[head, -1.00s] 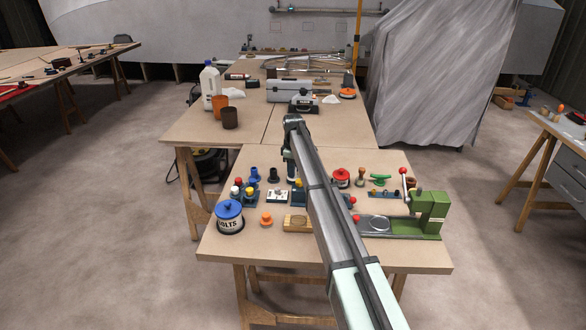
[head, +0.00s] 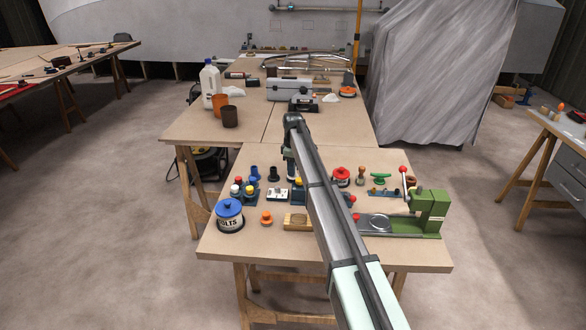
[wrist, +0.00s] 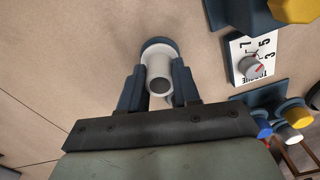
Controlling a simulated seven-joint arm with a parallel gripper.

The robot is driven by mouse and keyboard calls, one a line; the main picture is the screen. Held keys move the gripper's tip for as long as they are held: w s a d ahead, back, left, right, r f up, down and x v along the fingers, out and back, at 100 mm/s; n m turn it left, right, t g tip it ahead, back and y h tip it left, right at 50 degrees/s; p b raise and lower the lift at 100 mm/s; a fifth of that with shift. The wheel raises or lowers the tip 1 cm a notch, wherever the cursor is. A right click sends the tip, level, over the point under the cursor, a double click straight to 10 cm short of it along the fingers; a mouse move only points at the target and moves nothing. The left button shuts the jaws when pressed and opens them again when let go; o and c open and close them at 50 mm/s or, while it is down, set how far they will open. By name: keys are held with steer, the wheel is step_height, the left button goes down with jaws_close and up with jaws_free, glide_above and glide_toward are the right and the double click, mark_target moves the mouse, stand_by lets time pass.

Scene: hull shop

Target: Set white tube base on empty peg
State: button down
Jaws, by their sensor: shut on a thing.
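My gripper (wrist: 159,86) is shut on a white tube base (wrist: 159,68), with one dark blue finger on each side. In the wrist view its round open end faces the camera, and a wider white collar shows beyond it. A dark blue round edge (wrist: 157,42) shows past the collar; I cannot tell whether it belongs to the tube base or to something under it. In the head view my arm hides most of the gripper and the held piece. Dark blue stands (wrist: 265,100) with yellow, white and blue caps are at the wrist view's lower right. I cannot make out an empty peg.
A white torque box (wrist: 252,58) with a dial is close to my gripper's right in the wrist view. A blue tube (head: 254,172) and a black one (head: 273,174) stand nearby. A bolts tin (head: 230,217) and a green press (head: 430,212) are near the front edge.

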steer(key=shift+f, duration=0.6)
stand_by(0.3)
steer(key=c, duration=1.1)
jaws_free()
steer(key=shift+r, duration=0.1)
step_height(320, 180, up, 11)
stand_by(0.4)
